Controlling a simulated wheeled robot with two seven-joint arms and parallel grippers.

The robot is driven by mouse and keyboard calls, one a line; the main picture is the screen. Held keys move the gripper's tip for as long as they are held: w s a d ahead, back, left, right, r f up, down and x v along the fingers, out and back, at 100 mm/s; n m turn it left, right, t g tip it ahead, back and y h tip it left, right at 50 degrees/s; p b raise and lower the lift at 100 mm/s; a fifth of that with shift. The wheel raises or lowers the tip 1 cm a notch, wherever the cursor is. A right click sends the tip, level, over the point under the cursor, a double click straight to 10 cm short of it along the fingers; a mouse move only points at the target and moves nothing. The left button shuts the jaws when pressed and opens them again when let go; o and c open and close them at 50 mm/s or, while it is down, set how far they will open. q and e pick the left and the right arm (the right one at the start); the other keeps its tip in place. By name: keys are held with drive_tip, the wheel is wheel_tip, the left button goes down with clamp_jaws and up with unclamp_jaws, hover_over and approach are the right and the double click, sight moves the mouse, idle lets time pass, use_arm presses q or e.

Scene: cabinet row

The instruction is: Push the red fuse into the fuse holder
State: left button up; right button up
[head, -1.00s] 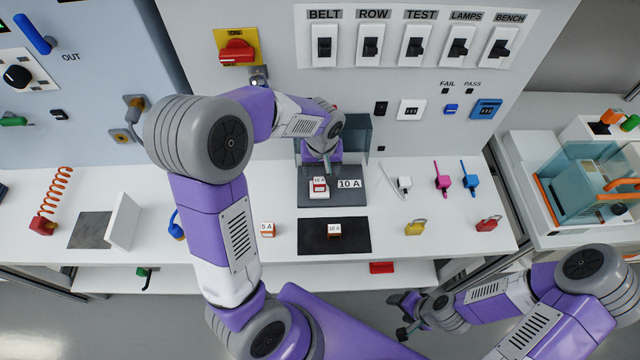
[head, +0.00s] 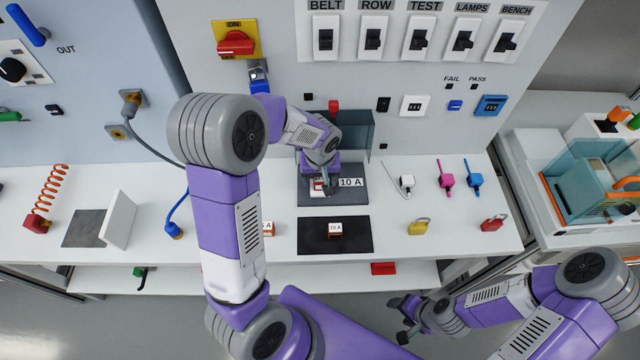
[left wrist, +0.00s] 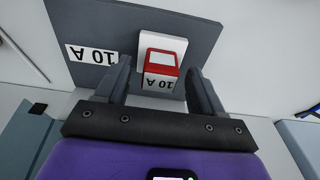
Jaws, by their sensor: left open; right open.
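The red fuse (left wrist: 162,66), labelled 10 A, is at the white fuse holder (left wrist: 148,41) on a dark grey plate (left wrist: 190,22) in the left wrist view. How deep it sits in the holder I cannot tell. In the head view the fuse (head: 318,184) is partly hidden by my left gripper (head: 325,185). In the left wrist view my left gripper (left wrist: 160,85) is open, with one finger on each side of the fuse's near end and visible gaps beside it. My right gripper (head: 405,318) is open and empty, low in front of the bench.
A black mat (head: 310,246) with another fuse (head: 335,230) is nearer the front. A 5 A fuse (head: 268,229) is partly behind my left arm. A glassy grey guard (head: 358,135) stands behind the holder.

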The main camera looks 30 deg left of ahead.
use_arm(q)
drive_tip(key=shift+f, duration=0.4)
drive_tip(key=shift+r, duration=0.1)
drive_tip(key=shift+c, duration=0.3)
drive_tip(key=c, duration=1)
wheel_tip(320, 180, up, 18)
drive_tip(key=p, duration=0.5)
wheel_tip(320, 180, down, 11)
drive_tip(key=b, duration=0.3)
